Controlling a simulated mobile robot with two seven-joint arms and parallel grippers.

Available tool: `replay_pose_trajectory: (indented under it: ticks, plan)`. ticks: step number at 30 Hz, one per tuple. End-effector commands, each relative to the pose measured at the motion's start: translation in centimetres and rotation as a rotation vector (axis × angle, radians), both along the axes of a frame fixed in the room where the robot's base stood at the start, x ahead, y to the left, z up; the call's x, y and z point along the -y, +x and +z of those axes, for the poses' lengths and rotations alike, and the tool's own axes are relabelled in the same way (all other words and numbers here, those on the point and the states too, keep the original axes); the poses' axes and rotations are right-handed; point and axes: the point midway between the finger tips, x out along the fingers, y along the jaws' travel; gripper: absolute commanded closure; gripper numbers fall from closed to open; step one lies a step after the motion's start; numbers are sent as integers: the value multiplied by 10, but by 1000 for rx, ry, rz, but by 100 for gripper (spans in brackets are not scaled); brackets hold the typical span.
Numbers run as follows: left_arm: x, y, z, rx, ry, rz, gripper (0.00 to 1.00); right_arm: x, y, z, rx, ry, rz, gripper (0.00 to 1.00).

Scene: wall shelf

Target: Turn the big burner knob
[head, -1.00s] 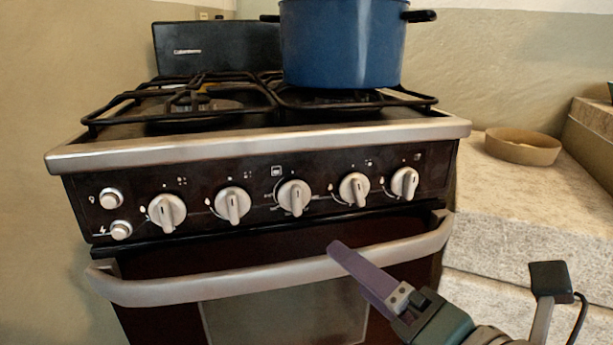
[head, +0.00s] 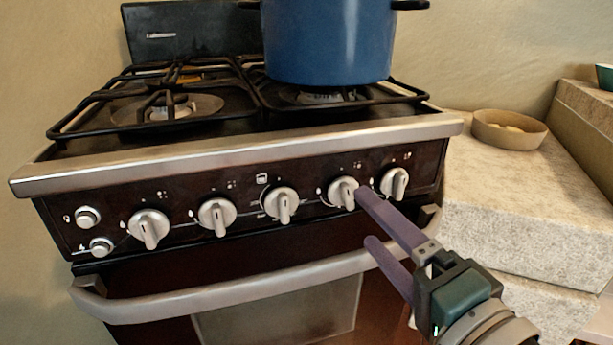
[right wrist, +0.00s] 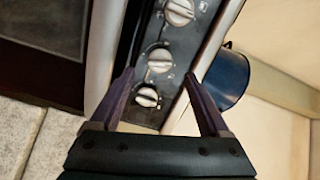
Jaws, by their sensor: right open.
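The stove's front panel (head: 110,190) carries a row of several silver knobs. The second knob from the right (head: 343,192) is beside the upper fingertip of my right gripper (head: 366,215) in the head view. The rightmost knob (head: 394,184) is just right of that fingertip. The knobs look alike in size, so I cannot tell which is the big one. In the right wrist view my open right gripper (right wrist: 160,77) points at the panel, with knobs (right wrist: 159,60) seen between and beyond its fingers. It holds nothing. My left gripper is not in view.
A blue pot (head: 328,45) stands on the right rear of the black grate (head: 75,118). The oven door handle (head: 200,303) juts out below the knobs. A pale stone counter (head: 490,185) with a shallow tan bowl (head: 508,130) is at the right.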

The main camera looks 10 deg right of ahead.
Motion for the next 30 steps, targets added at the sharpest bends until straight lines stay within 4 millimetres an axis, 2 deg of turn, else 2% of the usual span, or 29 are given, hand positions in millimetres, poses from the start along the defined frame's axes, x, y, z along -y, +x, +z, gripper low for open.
replay_pose_trajectory:
  ticks: [3,9,20,30]
  plan:
    - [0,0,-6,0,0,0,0,-5,24,-1,3,1,0,20]
    - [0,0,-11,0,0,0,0,-10,48,-2,2,-2,2,20]
    - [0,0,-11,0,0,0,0,-11,54,-1,0,-4,2,20]
    - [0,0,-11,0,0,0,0,-11,54,-1,1,-4,2,58]
